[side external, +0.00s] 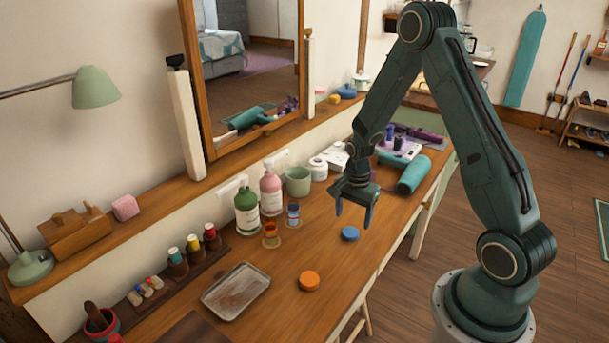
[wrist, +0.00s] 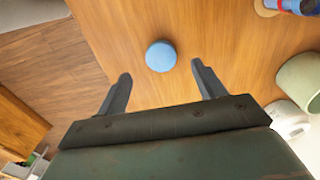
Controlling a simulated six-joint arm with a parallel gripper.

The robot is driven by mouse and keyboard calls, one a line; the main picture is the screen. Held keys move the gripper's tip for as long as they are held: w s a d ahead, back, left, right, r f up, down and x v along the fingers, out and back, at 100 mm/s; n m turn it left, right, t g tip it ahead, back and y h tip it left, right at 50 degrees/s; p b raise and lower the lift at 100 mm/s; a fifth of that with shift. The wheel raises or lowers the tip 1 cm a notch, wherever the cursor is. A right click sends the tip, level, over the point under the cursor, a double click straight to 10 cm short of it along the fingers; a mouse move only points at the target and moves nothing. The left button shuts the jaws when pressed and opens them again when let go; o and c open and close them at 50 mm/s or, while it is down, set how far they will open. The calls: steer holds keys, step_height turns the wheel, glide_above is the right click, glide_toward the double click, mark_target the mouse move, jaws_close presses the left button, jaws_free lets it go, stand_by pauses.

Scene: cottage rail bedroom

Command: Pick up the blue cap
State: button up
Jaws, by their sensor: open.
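The blue cap (side external: 350,234) is a small round disc lying flat on the wooden table (side external: 330,262). In the wrist view the blue cap (wrist: 161,56) lies just beyond the fingertips, roughly centred between them. My gripper (side external: 353,220) is open and empty above the table, close to the cap. In the wrist view both fingers of my gripper (wrist: 161,72) are spread wide, with bare wood between them. The cap is not touched by either finger as far as I can see.
An orange cap (side external: 309,281) lies nearer the front. A metal tray (side external: 236,290), a green bottle (side external: 247,211), a pink bottle (side external: 271,193), a green cup (side external: 298,181) and small jars stand left of my gripper. A teal hair dryer (side external: 413,174) lies behind. Wood around the cap is clear.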

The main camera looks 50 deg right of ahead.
mark_target(351, 231)
steer(key=shift+f, duration=2.6)
steer(key=shift+c, duration=0.4)
steer(key=c, duration=1)
